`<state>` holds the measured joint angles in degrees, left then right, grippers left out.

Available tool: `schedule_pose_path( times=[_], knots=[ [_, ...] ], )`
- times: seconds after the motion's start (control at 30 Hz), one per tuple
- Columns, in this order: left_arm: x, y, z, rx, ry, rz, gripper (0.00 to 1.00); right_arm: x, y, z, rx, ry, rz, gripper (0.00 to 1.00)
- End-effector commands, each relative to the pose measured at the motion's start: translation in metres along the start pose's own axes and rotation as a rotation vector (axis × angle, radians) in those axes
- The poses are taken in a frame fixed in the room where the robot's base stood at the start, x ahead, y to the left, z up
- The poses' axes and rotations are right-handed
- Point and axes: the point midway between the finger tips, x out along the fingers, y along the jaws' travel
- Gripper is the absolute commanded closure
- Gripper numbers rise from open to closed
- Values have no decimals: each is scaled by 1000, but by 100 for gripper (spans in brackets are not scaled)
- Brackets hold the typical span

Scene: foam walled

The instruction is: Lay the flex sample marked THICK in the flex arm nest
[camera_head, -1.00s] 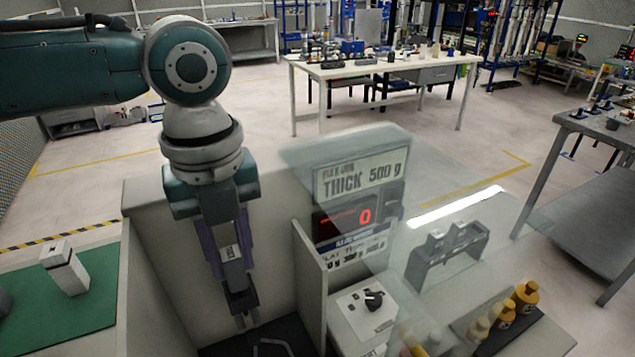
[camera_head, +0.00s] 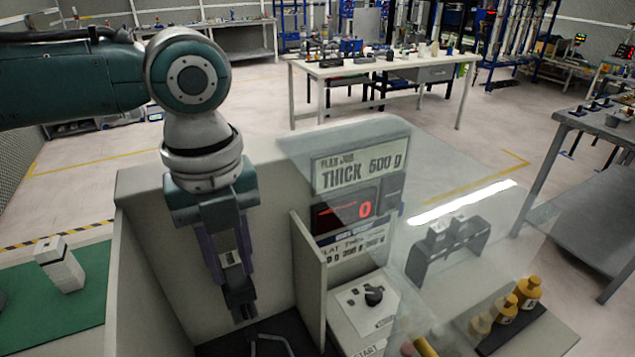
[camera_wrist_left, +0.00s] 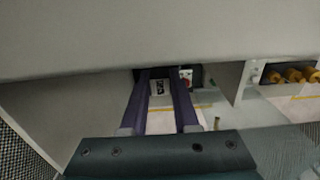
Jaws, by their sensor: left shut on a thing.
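My left gripper (camera_head: 230,260) points down inside the walled bay, shut on a dark slim sample with a pale label (camera_head: 232,258). The sample's dark lower end hangs close to the dark floor of the bay. A bent grey bar (camera_head: 270,338) shows there at the picture's bottom edge; I cannot tell whether it belongs to the flex arm nest. A sign (camera_head: 360,166) behind a clear panel reads THICK 500 g. My right gripper is not in view.
A pale partition (camera_head: 308,275) stands right of the gripper, beside a panel with a black knob (camera_head: 373,296). A red display (camera_head: 345,213) reads 0. A white block with a black band (camera_head: 62,265) stands on the green mat (camera_head: 75,310).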

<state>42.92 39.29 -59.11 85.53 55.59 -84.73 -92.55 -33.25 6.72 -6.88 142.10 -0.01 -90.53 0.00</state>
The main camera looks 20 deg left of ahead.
Motion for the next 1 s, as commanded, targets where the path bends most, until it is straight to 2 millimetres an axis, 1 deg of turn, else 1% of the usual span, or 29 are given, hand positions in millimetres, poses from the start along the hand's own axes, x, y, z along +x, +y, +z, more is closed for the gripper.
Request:
schedule_pose_path(
  times=[0.07, 0.1, 0.4, 0.63, 0.73, 0.87, 1.0],
  knots=[
    [3, 0, 0, 0, 0, 0, 100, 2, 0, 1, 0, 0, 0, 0],
    [3, 0, 0, 0, 0, 0, 70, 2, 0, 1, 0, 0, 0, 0],
    [2, 0, 0, 0, 0, 0, 36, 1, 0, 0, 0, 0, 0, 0],
    [2, 0, 0, 0, 0, 0, 36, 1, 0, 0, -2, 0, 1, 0],
    [-3, -1, 1, 1, -2, -3, 36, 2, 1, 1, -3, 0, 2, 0],
    [-23, -1, 1, 1, -3, -5, 36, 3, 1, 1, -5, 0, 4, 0],
    [-52, -1, 1, 2, -5, -5, 36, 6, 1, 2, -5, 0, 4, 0]
  ],
)
